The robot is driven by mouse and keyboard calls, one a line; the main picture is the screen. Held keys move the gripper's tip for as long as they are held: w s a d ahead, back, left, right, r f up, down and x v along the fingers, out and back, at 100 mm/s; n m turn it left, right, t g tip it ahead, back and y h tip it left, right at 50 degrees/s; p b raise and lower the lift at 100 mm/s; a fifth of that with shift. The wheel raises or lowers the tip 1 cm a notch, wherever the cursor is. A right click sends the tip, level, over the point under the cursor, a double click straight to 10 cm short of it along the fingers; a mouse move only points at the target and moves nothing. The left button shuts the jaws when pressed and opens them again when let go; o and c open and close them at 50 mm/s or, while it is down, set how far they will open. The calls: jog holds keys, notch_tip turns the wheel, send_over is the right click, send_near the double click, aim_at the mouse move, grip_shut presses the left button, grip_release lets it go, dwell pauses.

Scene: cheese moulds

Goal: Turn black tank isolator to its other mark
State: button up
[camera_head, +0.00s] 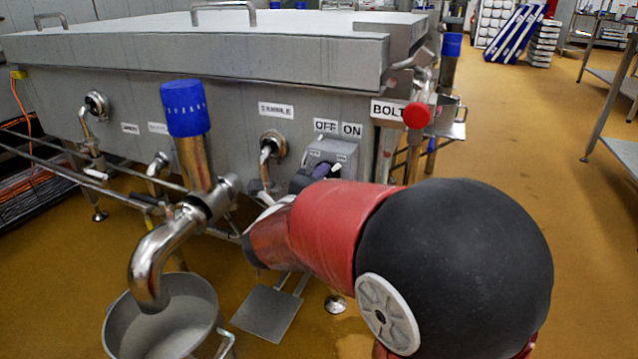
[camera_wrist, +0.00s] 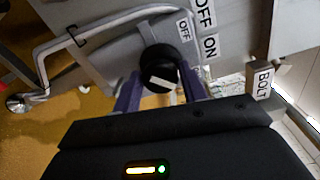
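The black tank isolator (camera_wrist: 158,66) is a round dark knob with a white line on it, in the upper middle of the wrist view. It sits on a grey box (camera_head: 333,152) on the tank's front, under the OFF and ON labels. In the wrist view the white line runs nearly level, slightly tilted. My gripper (camera_wrist: 160,82) is at the knob, with one purple finger on each side. The fingers stand wide apart, and I cannot tell whether they touch it. In the head view my gripper (camera_head: 322,172) and arm hide most of the knob.
The OFF label (camera_head: 325,126) and ON label (camera_head: 352,130) are above the box. A BOLT label (camera_head: 387,110) and a red knob (camera_head: 417,115) are to the right. A bent pipe (camera_wrist: 85,40) passes left of the knob. A blue-capped pipe (camera_head: 187,108) and bucket (camera_head: 165,325) stand left.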

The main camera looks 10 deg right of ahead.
jog(key=o, duration=0.3)
jog(key=shift+a, duration=0.1)
jog(key=v, duration=0.7)
jog(key=shift+s+p, duration=0.35)
jog(key=shift+p, duration=0.1)
jog(key=shift+a, duration=0.15)
